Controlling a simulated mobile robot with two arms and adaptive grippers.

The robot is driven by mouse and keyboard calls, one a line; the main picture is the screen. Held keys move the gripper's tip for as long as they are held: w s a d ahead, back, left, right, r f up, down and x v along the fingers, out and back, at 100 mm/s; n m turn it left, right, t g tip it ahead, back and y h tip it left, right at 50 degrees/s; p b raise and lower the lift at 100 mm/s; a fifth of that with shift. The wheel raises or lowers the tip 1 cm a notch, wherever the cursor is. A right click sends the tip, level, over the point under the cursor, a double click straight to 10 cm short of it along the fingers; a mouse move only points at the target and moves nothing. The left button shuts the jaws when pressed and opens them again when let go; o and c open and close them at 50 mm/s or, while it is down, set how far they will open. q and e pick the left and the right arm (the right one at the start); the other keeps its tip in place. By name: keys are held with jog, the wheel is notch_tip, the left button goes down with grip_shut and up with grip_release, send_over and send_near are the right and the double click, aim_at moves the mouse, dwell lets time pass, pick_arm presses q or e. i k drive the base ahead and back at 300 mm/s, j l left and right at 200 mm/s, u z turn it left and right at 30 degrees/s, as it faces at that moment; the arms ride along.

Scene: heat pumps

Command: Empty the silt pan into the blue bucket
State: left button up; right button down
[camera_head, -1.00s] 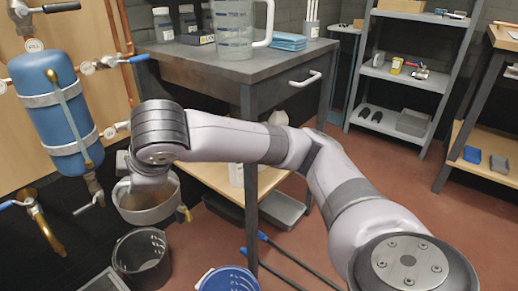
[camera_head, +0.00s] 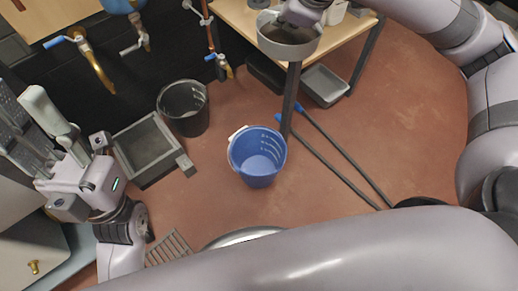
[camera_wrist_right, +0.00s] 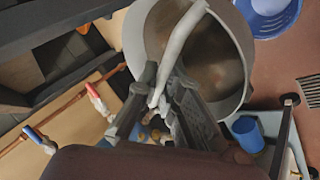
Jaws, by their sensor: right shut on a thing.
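The silt pan (camera_head: 288,46) is a round grey pan. My right gripper (camera_head: 304,12) is shut on it at the top of the head view, by the bench leg. In the right wrist view, the pan (camera_wrist_right: 236,45) shows a brownish inside, and my right gripper (camera_wrist_right: 160,85) is closed around its pale handle. The blue bucket (camera_head: 257,160) stands upright on the floor, below and left of the pan in the head view. Its visible inside looks empty. It also shows in the right wrist view (camera_wrist_right: 270,15), apart from the pan.
A black bucket (camera_head: 183,108) and a square grey tray (camera_head: 148,148) stand left of the blue bucket. Bench leg (camera_head: 290,100) and blue-tipped rods (camera_head: 335,152) lie to its right. A grey tray (camera_head: 325,85) is near the bench. Brass-fitted valves are on the wall.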

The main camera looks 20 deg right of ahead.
aim_at(257, 153)
jog(key=k+j, duration=0.2)
jog(key=k, duration=0.3)
jog(key=k+j, duration=0.2)
jog(key=k, duration=0.3)
jog(key=k+j, duration=0.15)
jog(key=k, duration=0.35)
